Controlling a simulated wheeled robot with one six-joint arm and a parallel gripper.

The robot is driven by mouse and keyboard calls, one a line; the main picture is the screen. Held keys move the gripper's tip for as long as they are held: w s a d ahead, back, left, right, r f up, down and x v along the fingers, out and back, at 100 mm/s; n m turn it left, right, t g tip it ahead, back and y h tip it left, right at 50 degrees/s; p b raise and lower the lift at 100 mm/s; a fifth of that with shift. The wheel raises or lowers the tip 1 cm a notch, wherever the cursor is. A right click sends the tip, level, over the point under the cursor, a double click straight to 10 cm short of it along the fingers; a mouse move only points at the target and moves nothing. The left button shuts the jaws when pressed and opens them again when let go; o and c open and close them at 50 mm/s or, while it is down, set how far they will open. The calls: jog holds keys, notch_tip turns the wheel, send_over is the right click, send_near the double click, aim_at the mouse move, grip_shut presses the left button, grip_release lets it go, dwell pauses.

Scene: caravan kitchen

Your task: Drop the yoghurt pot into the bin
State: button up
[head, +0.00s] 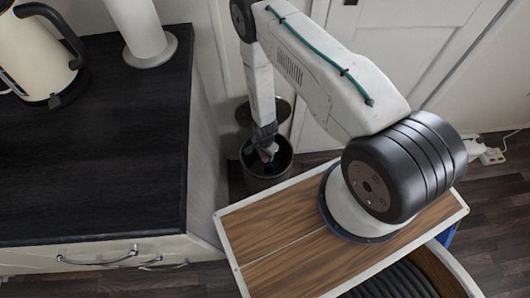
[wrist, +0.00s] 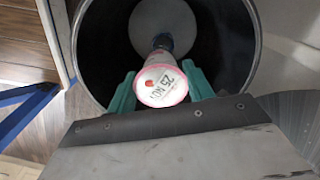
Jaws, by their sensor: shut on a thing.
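The bin (wrist: 222,42) is a dark round container whose open mouth surrounds the pot in that view. In the head view my gripper (head: 266,150) points down at the mouth of the black bin (head: 266,184). The pot is small and mostly hidden there. I cannot tell exactly how deep it sits relative to the rim.
The bin's dark lid (head: 284,108) stands raised behind its mouth. A black worktop (head: 95,165) with a kettle (head: 38,50) and a white roll on a stand (head: 140,30) is at the left. A white door (head: 420,45) is behind, and a power strip (head: 490,155) lies at the right.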

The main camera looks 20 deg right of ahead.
jog(key=o, duration=1.1)
jog(key=shift+r, duration=0.1)
notch_tip(320, 180, up, 8)
jog(key=shift+f, duration=0.15)
